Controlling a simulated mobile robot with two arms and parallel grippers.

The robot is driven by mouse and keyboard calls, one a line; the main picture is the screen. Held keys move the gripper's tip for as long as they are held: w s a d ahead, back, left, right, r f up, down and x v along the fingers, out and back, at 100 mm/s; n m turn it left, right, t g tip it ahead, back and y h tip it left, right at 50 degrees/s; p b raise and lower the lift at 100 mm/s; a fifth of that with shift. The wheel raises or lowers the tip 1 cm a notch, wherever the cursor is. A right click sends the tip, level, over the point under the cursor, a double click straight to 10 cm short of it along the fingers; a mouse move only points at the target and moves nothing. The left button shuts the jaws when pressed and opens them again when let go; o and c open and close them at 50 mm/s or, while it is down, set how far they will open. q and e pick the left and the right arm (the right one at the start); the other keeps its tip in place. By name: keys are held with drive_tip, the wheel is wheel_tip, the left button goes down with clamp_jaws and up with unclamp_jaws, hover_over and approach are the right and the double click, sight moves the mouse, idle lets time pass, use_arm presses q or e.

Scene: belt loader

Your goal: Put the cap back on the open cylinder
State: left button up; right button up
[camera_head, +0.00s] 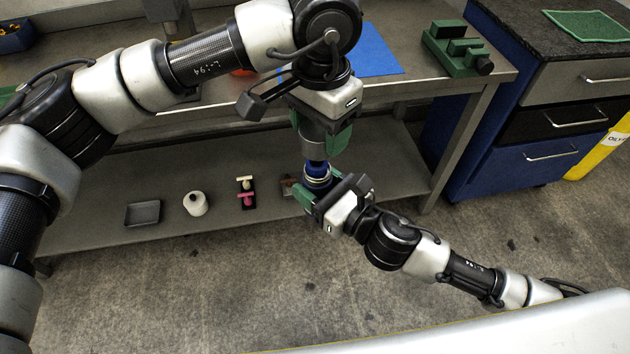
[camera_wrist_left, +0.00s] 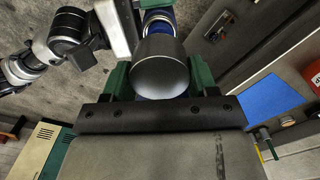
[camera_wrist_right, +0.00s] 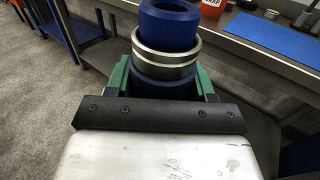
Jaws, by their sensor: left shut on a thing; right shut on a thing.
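My left gripper (camera_head: 322,140) points down and is shut on the dark grey round cap (camera_wrist_left: 160,65), which sits between its green fingers. My right gripper (camera_head: 320,196) is lower and shut on the blue cylinder (camera_head: 317,171), which has silver metal rings. In the right wrist view the cylinder (camera_wrist_right: 168,30) stands upright between the green fingers, with a hole in its blue top. The cap is held above the cylinder in the head view. The left gripper hides part of the cap, and I cannot tell whether cap and cylinder touch.
A metal workbench (camera_head: 400,92) stands behind, with a blue mat (camera_head: 376,52) and a green fixture (camera_head: 458,48) on top. Its lower shelf (camera_head: 100,190) carries a small grey tray (camera_head: 143,213), a white roll (camera_head: 196,203) and small parts. A blue drawer cabinet (camera_head: 530,150) stands right.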

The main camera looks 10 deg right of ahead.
sight(320, 187)
use_arm(q)
drive_tip(key=shift+f, duration=1.7)
drive_tip(key=shift+s, duration=0.1)
drive_tip(key=shift+f, duration=0.85)
drive_tip(key=shift+f, duration=0.55)
drive_tip(key=shift+m, duration=1.7)
drive_tip(key=o, duration=0.9)
